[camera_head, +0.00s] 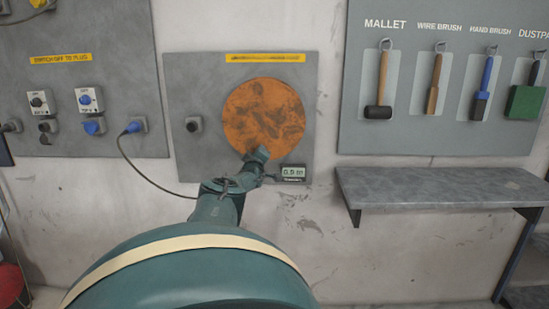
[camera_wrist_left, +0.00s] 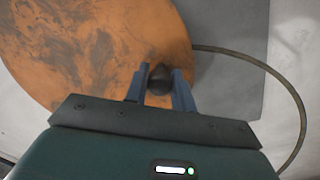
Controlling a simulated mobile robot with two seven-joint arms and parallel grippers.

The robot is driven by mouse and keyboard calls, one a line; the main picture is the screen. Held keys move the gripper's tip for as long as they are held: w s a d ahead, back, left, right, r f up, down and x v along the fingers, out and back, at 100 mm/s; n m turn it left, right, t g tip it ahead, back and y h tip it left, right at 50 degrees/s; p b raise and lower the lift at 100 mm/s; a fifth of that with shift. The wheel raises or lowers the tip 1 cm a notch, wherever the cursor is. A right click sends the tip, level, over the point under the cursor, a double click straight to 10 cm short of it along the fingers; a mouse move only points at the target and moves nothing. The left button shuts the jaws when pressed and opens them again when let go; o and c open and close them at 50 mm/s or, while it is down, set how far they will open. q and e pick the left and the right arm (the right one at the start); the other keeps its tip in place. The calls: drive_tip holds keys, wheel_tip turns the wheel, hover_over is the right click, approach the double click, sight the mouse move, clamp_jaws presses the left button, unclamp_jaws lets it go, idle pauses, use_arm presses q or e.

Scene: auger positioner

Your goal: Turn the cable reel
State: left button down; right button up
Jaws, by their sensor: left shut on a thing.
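The cable reel (camera_head: 262,108) is a worn orange disc on a grey wall panel. It also fills the upper left of the left wrist view (camera_wrist_left: 90,40). My left gripper (camera_head: 257,155) is at the reel's lower edge. In the left wrist view its two fingers (camera_wrist_left: 160,85) are shut on a dark round knob (camera_wrist_left: 160,78) near the reel's rim. In the head view the knob is hidden behind the gripper. My right gripper is not in view.
A cable (camera_wrist_left: 290,90) curves out from the reel's right side. Another cable (camera_head: 145,175) runs from a blue plug on the socket panel (camera_head: 100,130). A grey shelf (camera_head: 440,187) juts out at the right, below a tool board (camera_head: 425,140).

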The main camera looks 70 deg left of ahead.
sight(248, 144)
use_arm(q)
drive_tip(key=shift+s+a+r+m+p, duration=0.2)
drive_tip(key=shift+s+r+m+p, duration=0.05)
drive_tip(key=shift+s+m, duration=0.2)
drive_tip(key=shift+s+a+r+m+p, duration=0.15)
drive_tip(key=shift+s+r+m+p, duration=0.05)
drive_tip(key=shift+s+m, duration=0.2)
drive_tip(key=shift+s+a+r+m, duration=0.25)
drive_tip(key=shift+s+m, duration=0.25)
drive_tip(key=shift+m, duration=0.25)
drive_tip(key=shift+s+a+r+m+p, duration=0.1)
drive_tip(key=shift+s+r+m+p, duration=0.05)
drive_tip(key=shift+s+m+p, duration=0.15)
drive_tip(key=shift+s+a+r+m+p, duration=0.1)
drive_tip(key=shift+s+m, duration=0.1)
drive_tip(key=shift+m, duration=0.2)
drive_tip(key=shift+s+r, duration=0.1)
drive_tip(key=shift+s, duration=0.05)
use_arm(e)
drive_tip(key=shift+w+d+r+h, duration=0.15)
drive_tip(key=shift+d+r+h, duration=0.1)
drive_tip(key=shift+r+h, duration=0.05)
use_arm(q)
drive_tip(key=shift+m, duration=0.3)
drive_tip(key=c, duration=1.6)
unclamp_jaws()
drive_tip(key=o, duration=0.4)
drive_tip(key=shift+o, duration=0.2)
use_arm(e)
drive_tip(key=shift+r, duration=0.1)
